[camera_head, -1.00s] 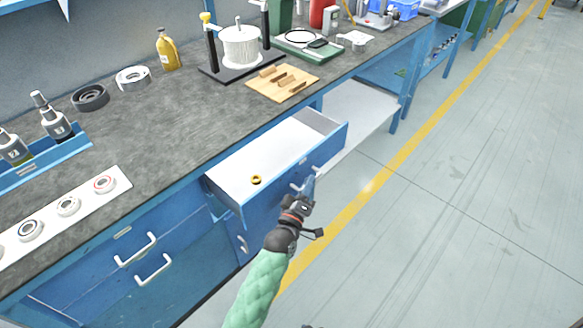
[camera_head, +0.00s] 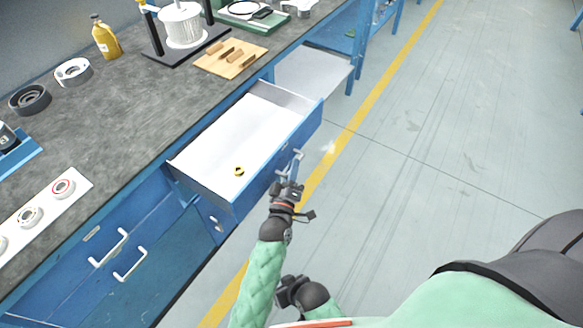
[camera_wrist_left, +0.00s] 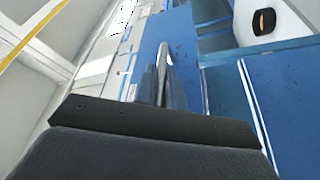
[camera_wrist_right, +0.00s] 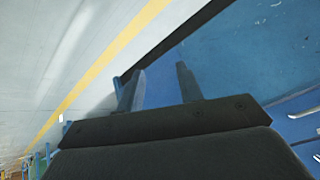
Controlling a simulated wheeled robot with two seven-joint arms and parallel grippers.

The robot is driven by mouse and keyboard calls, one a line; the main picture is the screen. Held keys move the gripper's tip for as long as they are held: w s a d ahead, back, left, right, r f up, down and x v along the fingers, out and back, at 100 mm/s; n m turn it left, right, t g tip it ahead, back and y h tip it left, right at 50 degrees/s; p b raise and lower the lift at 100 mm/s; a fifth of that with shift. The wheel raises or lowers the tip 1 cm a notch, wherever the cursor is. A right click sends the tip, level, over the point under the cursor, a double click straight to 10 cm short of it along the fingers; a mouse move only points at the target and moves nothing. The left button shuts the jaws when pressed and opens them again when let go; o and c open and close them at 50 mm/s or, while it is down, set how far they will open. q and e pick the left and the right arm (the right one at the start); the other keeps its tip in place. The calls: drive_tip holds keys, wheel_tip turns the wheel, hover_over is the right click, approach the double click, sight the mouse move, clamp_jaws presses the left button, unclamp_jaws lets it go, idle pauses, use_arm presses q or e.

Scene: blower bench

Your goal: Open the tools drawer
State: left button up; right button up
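The tools drawer (camera_head: 215,145) is a blue drawer with a white inside, pulled well out from under the bench top. A small yellow and black ring (camera_head: 239,171) lies inside it; it also shows in the left wrist view (camera_wrist_left: 264,21). My left gripper (camera_head: 288,174) is at the front of the drawer, with its fingers close together around the pale bar handle (camera_head: 297,160). The left wrist view shows the handle (camera_wrist_left: 164,60) between the fingers. My right gripper (camera_wrist_right: 160,88) is low beside the bench, its fingers apart with nothing between them.
The grey bench top (camera_head: 120,130) holds a wooden block board (camera_head: 231,58), a white spool on a stand (camera_head: 183,25), a yellow bottle (camera_head: 105,38) and rings. Closed blue drawers (camera_head: 110,245) are at the lower left. The floor (camera_head: 430,130) to the right is clear.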

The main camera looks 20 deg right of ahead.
use_arm(q)
drive_tip(key=o, duration=0.4)
drive_tip(key=shift+o, duration=0.2)
